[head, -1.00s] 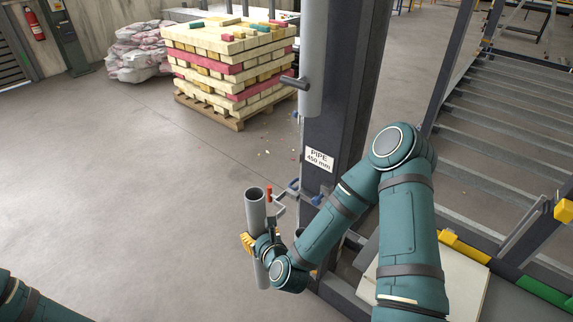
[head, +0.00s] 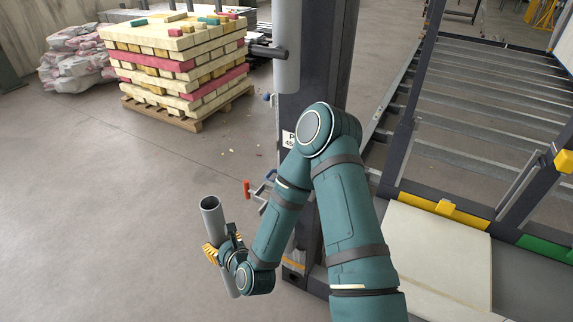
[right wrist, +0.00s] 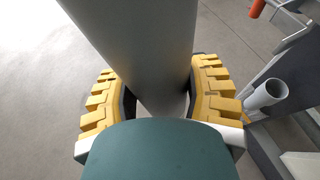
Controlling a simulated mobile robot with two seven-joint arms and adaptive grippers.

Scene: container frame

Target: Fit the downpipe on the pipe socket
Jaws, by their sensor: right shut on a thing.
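The grey downpipe (head: 212,218) stands nearly upright, slightly tilted, in my right gripper (head: 221,254), left of the dark post and apart from it. In the right wrist view the downpipe (right wrist: 140,45) fills the space between the yellow finger pads of my right gripper (right wrist: 155,92), which is shut on it. A short grey open-topped tube, seemingly the pipe socket (right wrist: 268,95), shows at the right of the wrist view, beside the downpipe and not touching it. In the head view my right arm hides most of that spot. My left gripper is out of view.
A dark post (head: 312,90) carries a fixed grey upper pipe (head: 287,45) with a dark side peg. A red-handled clamp (head: 247,188) sticks out left of the post. The floor at left is clear.

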